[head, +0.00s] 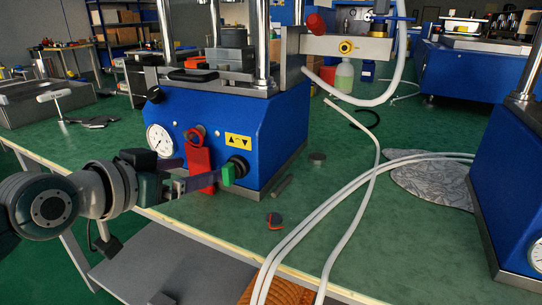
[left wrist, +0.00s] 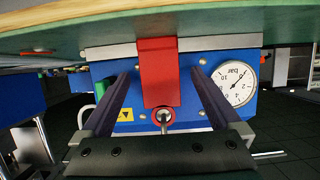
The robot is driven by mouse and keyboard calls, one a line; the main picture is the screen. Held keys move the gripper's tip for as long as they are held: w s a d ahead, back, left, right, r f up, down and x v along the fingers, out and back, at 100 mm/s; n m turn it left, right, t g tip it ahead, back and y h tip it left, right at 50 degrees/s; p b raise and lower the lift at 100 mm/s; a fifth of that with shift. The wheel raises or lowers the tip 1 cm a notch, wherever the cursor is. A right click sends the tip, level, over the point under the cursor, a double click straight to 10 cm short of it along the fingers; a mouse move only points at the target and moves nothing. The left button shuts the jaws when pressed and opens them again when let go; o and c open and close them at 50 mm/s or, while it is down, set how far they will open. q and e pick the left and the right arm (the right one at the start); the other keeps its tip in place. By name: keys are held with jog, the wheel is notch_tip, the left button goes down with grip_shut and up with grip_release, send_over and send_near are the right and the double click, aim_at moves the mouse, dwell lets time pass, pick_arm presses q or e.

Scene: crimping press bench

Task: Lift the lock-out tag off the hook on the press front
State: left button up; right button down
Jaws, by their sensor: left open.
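The red lock-out tag (head: 199,157) hangs on the hook (head: 200,130) on the blue press front (head: 265,125). My left gripper (head: 196,174) is open and empty at the tag's lower part, with its fingers pointing toward the press. In the left wrist view, where the press appears upside down, the tag (left wrist: 158,75) lies between the two spread fingers (left wrist: 160,77), with a gap on each side. The tag's red ring is around the round hook end (left wrist: 164,117). My right gripper is not in view.
A pressure gauge (head: 160,140) sits left of the tag. A green knob (head: 228,174) and a yellow arrow label (head: 238,140) sit to its right, the knob close to my fingers. White hoses (head: 330,205) cross the green bench (head: 240,222). A red-and-black part (head: 274,221) lies in front.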

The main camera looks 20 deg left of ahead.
pick_arm(q)
jog(key=shift+c, duration=0.2)
jog(key=c, duration=1.4)
jog(key=shift+r, duration=0.15)
jog(key=shift+r+p, duration=0.45)
jog(key=shift+p, duration=0.25)
jog(key=shift+s, duration=0.2)
jog(key=shift+s+p, duration=0.4)
jog(key=shift+p, duration=0.05)
